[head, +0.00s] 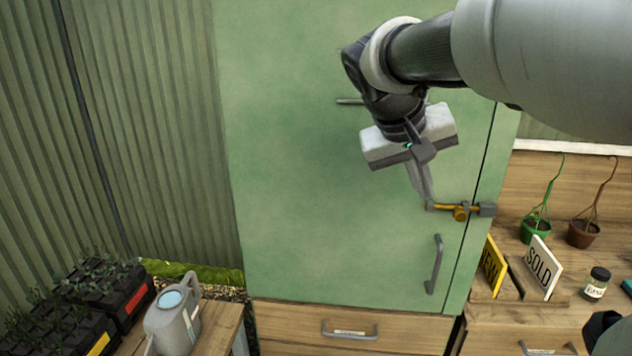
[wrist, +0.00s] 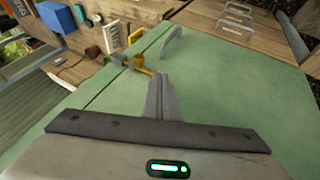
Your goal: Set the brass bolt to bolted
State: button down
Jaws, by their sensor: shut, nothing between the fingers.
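The brass bolt (head: 460,212) lies level across the right edge of the green cabinet door (head: 310,180), with a round knob hanging below its rod. A grey catch (head: 488,210) sits at its right end, and the rod appears to reach it. The bolt also shows in the wrist view (wrist: 142,68), just beyond my fingertips. My gripper (head: 430,200) is shut and empty, pointing down at the bolt's left end. The fingers also show in the wrist view (wrist: 160,88). I cannot tell whether they touch the bolt.
A grey door handle (head: 435,264) is below the bolt. Right of the cabinet, a bench holds a yellow sign (head: 493,266), a SOLD sign (head: 543,266), a jar (head: 597,283) and potted plants (head: 537,227). A watering can (head: 172,318) and seedling trays (head: 113,292) stand at lower left.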

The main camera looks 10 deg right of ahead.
jog(key=shift+v, duration=1.75)
jog(key=shift+a, duration=0.15)
jog(key=s+a+f+n+t+y+p, duration=0.1)
jog(key=s+a+f+y+p, duration=0.1)
jog(key=s, duration=0.5)
jog(key=s+a+f+n+t+y+p, duration=0.1)
jog(key=s+a+f+y, duration=0.2)
jog(key=s+a+f, duration=0.3)
jog(key=s+a, duration=0.2)
jog(key=shift+s+a+n+y+p, duration=0.2)
jog(key=shift+a+n+y+p, duration=0.1)
jog(key=shift+y+p, duration=0.1)
jog(key=shift+f, duration=0.15)
